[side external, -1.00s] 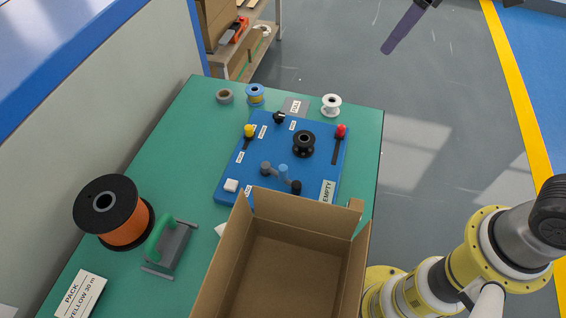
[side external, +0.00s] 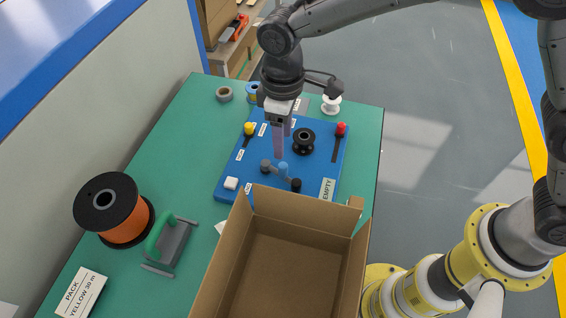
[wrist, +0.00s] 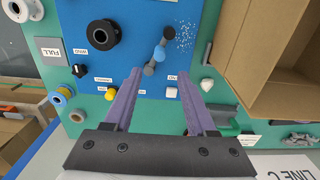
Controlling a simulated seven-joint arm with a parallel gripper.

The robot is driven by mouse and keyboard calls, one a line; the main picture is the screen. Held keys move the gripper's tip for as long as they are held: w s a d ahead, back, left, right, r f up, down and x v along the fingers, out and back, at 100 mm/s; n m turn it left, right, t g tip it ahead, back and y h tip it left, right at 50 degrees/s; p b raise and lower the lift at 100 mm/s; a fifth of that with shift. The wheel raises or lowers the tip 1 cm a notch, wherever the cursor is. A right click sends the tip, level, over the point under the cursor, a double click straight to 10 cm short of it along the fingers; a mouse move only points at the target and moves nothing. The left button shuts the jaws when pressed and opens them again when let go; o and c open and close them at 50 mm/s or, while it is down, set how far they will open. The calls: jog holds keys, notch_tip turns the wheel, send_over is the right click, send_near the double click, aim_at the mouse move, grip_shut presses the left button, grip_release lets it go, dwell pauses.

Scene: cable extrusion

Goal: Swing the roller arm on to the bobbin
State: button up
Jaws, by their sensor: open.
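The roller arm is a short grey link on the blue board, with a blue post (side external: 283,170) in its middle, a grey end (side external: 265,167) and a black end (side external: 296,186). In the wrist view its blue post (wrist: 159,53) lies just beyond the fingertips, slightly apart from them. The black bobbin (side external: 303,142) stands on the board away from the arm; it also shows in the wrist view (wrist: 103,35). My gripper (side external: 279,156) points down above the roller arm, its purple fingers open and empty. In the wrist view the gripper (wrist: 159,73) has a wide gap.
The blue board (side external: 319,160) carries a yellow knob (side external: 249,129), a red knob (side external: 341,129) and a white button (side external: 231,184). An open cardboard box (side external: 280,210) stands close in front. An orange cable reel (side external: 125,230) and a green-handled tool (side external: 160,235) sit left on the green table.

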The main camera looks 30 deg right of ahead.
aim_at(283, 165)
notch_tip(283, 165, down, 10)
dwell(0.4)
grip_shut()
dwell(1.3)
